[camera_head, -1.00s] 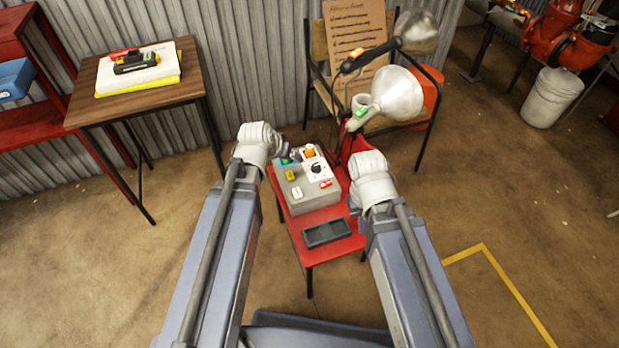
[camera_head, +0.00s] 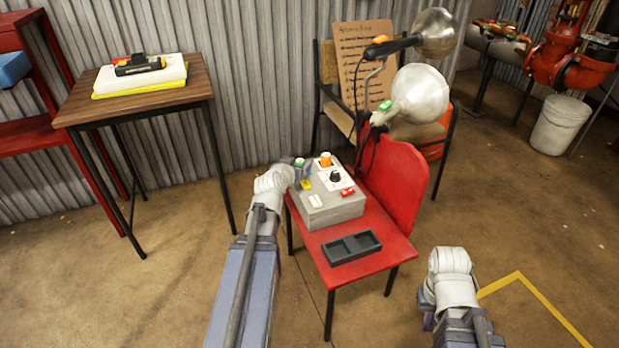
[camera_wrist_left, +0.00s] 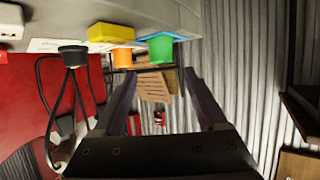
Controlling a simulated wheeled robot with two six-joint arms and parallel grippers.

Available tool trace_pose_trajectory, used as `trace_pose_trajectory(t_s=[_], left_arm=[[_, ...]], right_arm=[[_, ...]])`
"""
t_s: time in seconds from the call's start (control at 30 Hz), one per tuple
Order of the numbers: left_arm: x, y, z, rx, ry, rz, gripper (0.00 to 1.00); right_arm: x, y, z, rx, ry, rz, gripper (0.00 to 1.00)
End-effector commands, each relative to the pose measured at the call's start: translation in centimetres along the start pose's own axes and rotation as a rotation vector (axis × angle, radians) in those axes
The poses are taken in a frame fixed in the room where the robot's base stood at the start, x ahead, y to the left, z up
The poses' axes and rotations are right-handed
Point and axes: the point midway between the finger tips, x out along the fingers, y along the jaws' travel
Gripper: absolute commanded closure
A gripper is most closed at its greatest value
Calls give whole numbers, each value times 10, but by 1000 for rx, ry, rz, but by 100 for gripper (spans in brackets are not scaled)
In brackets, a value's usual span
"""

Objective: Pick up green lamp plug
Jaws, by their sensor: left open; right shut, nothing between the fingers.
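A green plug (camera_wrist_left: 160,47) stands out from a grey box in the left wrist view.
The grey box (camera_head: 335,211) sits on a red chair (camera_head: 385,250) with a dark tray (camera_head: 351,247). Two clamp lamps (camera_head: 420,90) stand behind.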

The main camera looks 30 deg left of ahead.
Motion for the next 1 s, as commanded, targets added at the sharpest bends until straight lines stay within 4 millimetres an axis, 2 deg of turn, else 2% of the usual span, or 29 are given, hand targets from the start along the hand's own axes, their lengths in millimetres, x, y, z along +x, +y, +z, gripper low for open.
trace_pose_trajectory(t_s=[0.13,0.33,0.57,0.83,1.0], left_arm=[[6,0,0,0,0,0,25],[27,0,1,1,-1,1,25],[32,0,2,1,-2,1,25],[70,-3,7,0,-2,2,25],[79,-2,5,1,-2,1,25]], right_arm=[[2,0,0,0,0,0,100],[11,-1,-1,0,1,0,100],[14,-1,-1,0,1,0,100],[32,-3,-2,0,2,0,100],[34,-4,-2,0,2,0,100]])
